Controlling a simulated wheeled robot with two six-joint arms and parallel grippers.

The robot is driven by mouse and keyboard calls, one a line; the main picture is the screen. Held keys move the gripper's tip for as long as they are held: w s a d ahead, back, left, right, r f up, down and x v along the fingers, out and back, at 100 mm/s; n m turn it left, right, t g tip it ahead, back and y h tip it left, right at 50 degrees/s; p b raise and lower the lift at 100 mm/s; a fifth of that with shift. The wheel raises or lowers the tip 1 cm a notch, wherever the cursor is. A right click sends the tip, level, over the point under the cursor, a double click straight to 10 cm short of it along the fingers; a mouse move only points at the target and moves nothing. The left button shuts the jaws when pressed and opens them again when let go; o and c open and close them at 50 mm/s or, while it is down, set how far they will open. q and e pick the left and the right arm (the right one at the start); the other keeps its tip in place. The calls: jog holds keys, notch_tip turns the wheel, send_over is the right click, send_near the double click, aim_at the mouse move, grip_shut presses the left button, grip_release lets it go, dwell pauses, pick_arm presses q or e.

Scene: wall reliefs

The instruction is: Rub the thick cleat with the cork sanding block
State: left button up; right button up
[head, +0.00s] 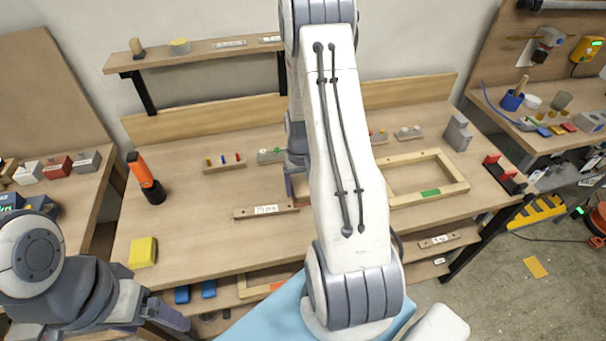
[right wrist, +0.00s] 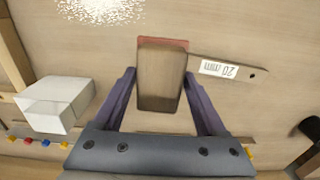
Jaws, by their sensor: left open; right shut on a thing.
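The cleat (head: 252,212), a wooden bar with a white label, lies on the workbench; it also shows in the right wrist view (right wrist: 240,74), its label reading about 20 mm. My right gripper (right wrist: 160,88) is shut on the cork sanding block (right wrist: 160,75), a brown block with a reddish edge. The block covers one end of the cleat in that view; I cannot tell whether they touch. My left gripper (head: 172,318) is open at the lower left, apart from the bench items.
The bench also holds a yellow block (head: 143,252), an orange-and-black tool (head: 147,180), a peg strip (head: 224,165) and a wooden frame (head: 455,172). A pale block (right wrist: 55,103) shows in the right wrist view.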

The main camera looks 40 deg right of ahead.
jog(key=shift+r+p, duration=1.05)
jog(key=shift+r, duration=0.55)
